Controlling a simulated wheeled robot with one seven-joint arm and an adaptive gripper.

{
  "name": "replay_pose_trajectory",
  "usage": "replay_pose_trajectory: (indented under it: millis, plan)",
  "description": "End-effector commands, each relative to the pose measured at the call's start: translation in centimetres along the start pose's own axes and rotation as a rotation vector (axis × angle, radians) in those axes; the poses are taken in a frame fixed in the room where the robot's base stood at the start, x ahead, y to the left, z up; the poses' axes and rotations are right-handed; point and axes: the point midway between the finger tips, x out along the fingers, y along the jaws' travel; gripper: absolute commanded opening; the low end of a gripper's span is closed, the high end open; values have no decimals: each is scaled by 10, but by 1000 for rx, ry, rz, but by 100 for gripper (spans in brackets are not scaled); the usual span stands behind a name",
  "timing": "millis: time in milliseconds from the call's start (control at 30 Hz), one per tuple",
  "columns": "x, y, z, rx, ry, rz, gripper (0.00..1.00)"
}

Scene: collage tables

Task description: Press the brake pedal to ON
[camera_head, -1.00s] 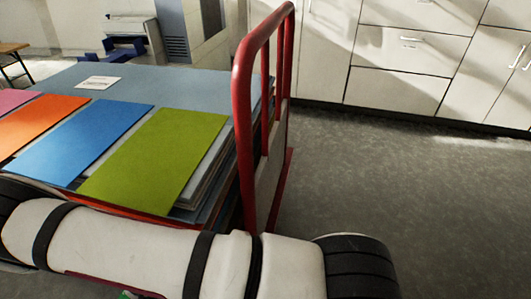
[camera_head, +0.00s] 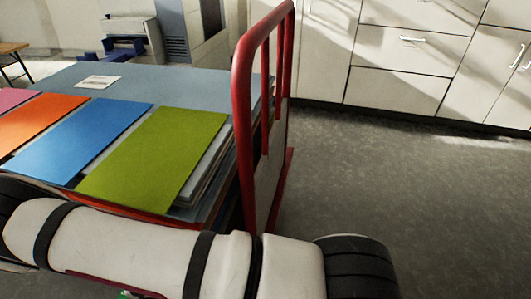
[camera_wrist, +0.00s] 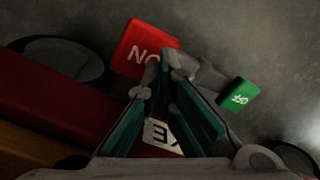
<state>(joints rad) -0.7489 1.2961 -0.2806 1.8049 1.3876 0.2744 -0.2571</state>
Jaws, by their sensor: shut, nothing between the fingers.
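In the wrist view, a red pedal plate (camera_wrist: 140,44) with white letters reading ON, upside down, is at the upper middle. A smaller green pedal plate (camera_wrist: 239,94) with a partly legible white mark is to its right. My gripper (camera_wrist: 172,62) is shut and empty, its fingertips overlapping the red plate's lower right edge in the picture; I cannot tell whether they touch it. A white label with black letters (camera_wrist: 158,132) shows partly between the fingers.
The cart has a red tubular handle (camera_head: 243,110) and carries a stack with coloured sheets, a green sheet (camera_head: 155,155) nearest the handle. A dark wheel (camera_wrist: 62,62) shows at left in the wrist view. Grey floor (camera_head: 400,190) is clear toward white cabinets (camera_head: 400,80).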

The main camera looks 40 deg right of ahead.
Motion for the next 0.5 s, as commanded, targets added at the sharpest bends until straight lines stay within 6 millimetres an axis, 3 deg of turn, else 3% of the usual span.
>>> replay_pose_trajectory:
  millis: [500]
  plan:
    - [8, 0, 0, 0, 0, 0, 0]
